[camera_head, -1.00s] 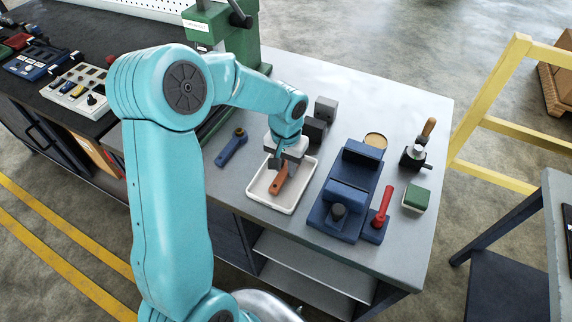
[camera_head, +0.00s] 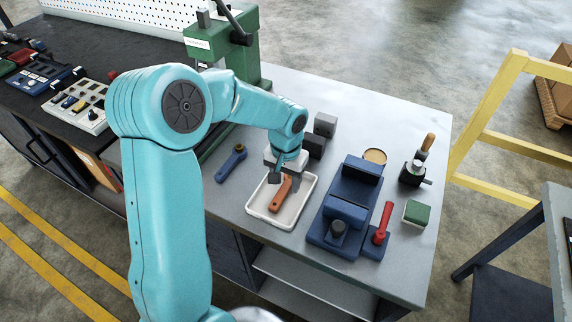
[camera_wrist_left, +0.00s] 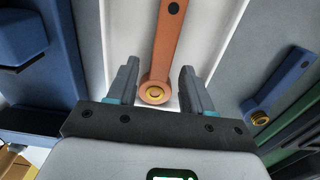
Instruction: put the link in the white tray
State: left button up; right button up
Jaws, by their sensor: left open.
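The orange-brown link (camera_head: 281,192) lies in the white tray (camera_head: 255,212) on the grey bench. In the left wrist view the link (camera_wrist_left: 165,50) runs away from me, its ringed end between my fingers. The tray floor (camera_wrist_left: 215,30) shows pale around it. My left gripper (camera_head: 283,180) is open over the tray, its fingers on either side of the link and apart from it in the left wrist view (camera_wrist_left: 157,88). How high the fingertips are above the tray floor is hard to tell. My right gripper is not in view.
A blue link-like part (camera_head: 231,163) lies left of the tray. A blue vise (camera_head: 343,208) stands close on the right, with a red-handled tool (camera_head: 381,225) beside it. Dark grey blocks (camera_head: 325,125) stand behind. A green press (camera_head: 225,40) is at the back left.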

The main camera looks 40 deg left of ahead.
aim_at(286, 186)
pick_arm(q)
notch_tip(286, 186, up, 11)
dwell(0.5)
